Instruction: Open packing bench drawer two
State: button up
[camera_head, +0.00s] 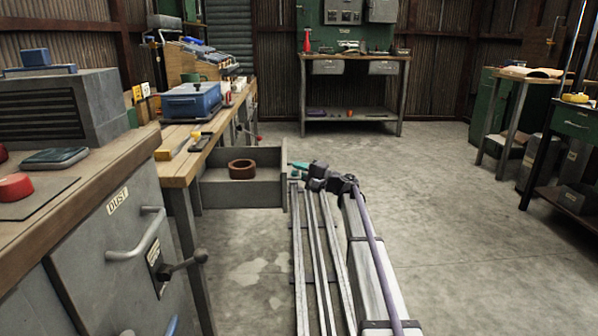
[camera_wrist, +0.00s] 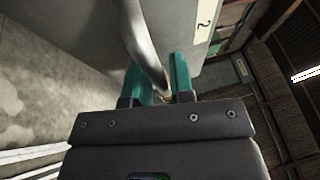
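The grey drawer (camera_head: 242,194) stands pulled far out from the wooden-topped packing bench (camera_head: 180,165). A brown ring (camera_head: 242,169) lies inside it. In the wrist view the drawer's front panel (camera_wrist: 185,30) carries a label marked 2 (camera_wrist: 204,23). My gripper (camera_head: 298,167) is at the outer side of this front in the head view. In the wrist view its teal fingers (camera_wrist: 161,78) lie on both sides of the curved metal handle (camera_wrist: 143,40), which fills most of the gap between them. The handle is hidden in the head view.
A grey cabinet labelled DUST (camera_head: 110,215), with a handle and a lever, stands at the near left. A blue case (camera_head: 191,101) sits on the bench. The concrete floor (camera_head: 450,220) to the right is clear.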

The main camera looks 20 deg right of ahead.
jog(key=shift+o, duration=1.2)
jog(key=b+v, duration=0.2)
jog(key=v, duration=0.8)
jog(key=shift+s+d, duration=0.25)
jog(key=shift+d, duration=0.05)
jog(key=shift+f, duration=0.1)
jog(key=shift+f, duration=0.1)
